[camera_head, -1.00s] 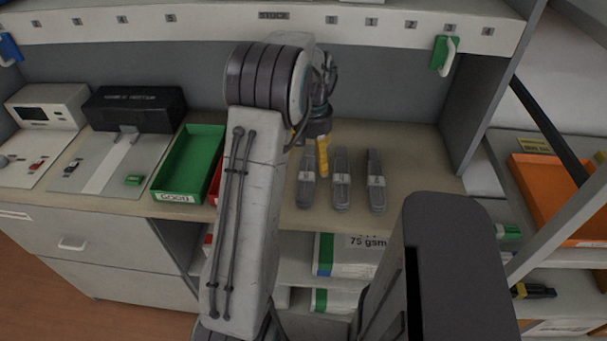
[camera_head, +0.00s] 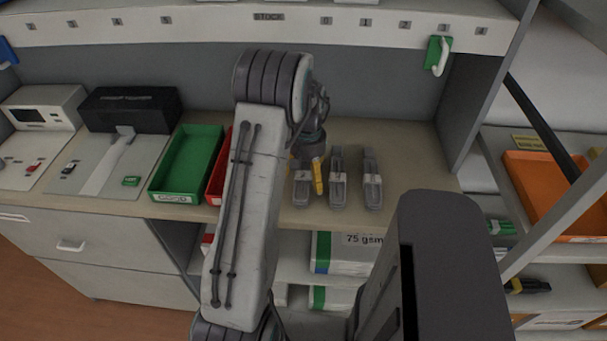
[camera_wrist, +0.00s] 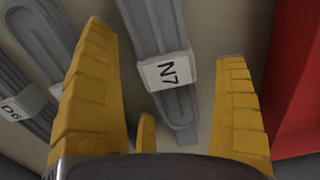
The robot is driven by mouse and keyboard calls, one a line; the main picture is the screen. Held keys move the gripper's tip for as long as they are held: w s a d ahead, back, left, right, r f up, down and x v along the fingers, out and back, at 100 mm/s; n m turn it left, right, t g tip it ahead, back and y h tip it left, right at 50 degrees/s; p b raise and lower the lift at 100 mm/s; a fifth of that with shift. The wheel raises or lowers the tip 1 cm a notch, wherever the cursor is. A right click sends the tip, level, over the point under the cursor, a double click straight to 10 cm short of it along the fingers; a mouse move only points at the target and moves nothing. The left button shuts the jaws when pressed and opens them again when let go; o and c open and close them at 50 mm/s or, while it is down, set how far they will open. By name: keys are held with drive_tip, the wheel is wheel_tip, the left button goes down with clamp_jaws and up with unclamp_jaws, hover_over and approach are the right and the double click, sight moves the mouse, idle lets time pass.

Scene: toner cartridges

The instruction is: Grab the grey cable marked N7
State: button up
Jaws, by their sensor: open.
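The grey cable marked N7 (camera_wrist: 167,72) lies on the worktop between the open fingers of my gripper (camera_wrist: 165,48) in the wrist view. Its white label reads N7, and neither yellow finger appears closed on it. In the head view it is the leftmost grey cable (camera_head: 301,196), partly hidden by my gripper (camera_head: 304,182). Two similar grey cables lie to its right there, a middle one (camera_head: 338,190) and a right one (camera_head: 372,190). In the wrist view a cable with a label reading D6 (camera_wrist: 12,108) is beyond the left finger.
A red tray (camera_head: 216,180) stands just left of the N7 cable, and its red wall (camera_wrist: 296,80) is close to the right finger in the wrist view. A green tray (camera_head: 165,185) is farther left. The worktop right of the cables is clear.

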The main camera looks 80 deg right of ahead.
drive_tip(key=shift+c, duration=0.4)
drive_tip(key=c, duration=1.3)
drive_tip(key=shift+r, duration=0.1)
